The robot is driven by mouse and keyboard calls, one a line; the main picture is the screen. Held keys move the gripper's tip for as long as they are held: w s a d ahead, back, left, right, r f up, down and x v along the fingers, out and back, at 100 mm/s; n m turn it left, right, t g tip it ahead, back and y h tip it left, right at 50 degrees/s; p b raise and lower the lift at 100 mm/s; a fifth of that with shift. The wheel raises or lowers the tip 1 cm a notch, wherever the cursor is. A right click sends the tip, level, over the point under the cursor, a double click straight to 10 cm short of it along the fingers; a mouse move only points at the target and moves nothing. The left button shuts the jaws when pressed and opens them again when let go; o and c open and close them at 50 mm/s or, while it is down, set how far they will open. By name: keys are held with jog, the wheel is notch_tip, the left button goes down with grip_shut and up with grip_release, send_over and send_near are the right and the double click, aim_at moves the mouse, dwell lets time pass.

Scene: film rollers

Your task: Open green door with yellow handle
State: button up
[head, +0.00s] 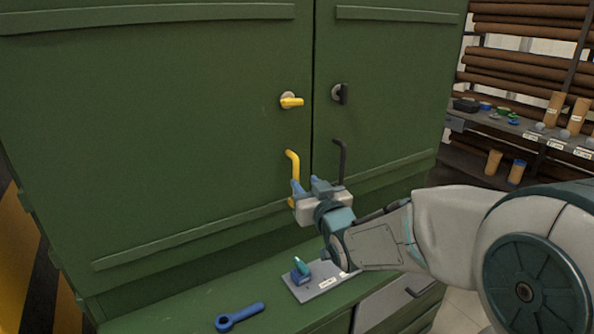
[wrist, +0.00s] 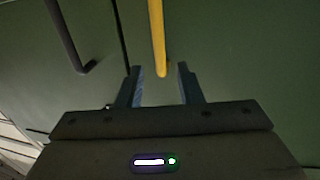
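The green left door (head: 150,120) carries a yellow bar handle (head: 292,163) near its right edge, with a yellow turn latch (head: 291,101) above it, its lever pointing sideways. The door looks shut against the right door (head: 385,90). My gripper (head: 310,186) is at the lower part of the yellow bar handle and partly hides it. In the wrist view, the yellow bar handle (wrist: 157,38) reaches down between the two open fingers of my gripper (wrist: 160,85). Gaps show on both sides of the bar, with neither finger touching it.
The right door has a black bar handle (head: 339,160) and a black latch (head: 341,94). A blue wrench (head: 239,316) and a grey plate (head: 318,284) with a teal-blue part lie on the green ledge below. Shelves with rolls and small items stand at the right.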

aim_at(297, 173)
jog(key=shift+p+x, duration=0.4)
jog(key=shift+x, duration=3.25)
grip_shut()
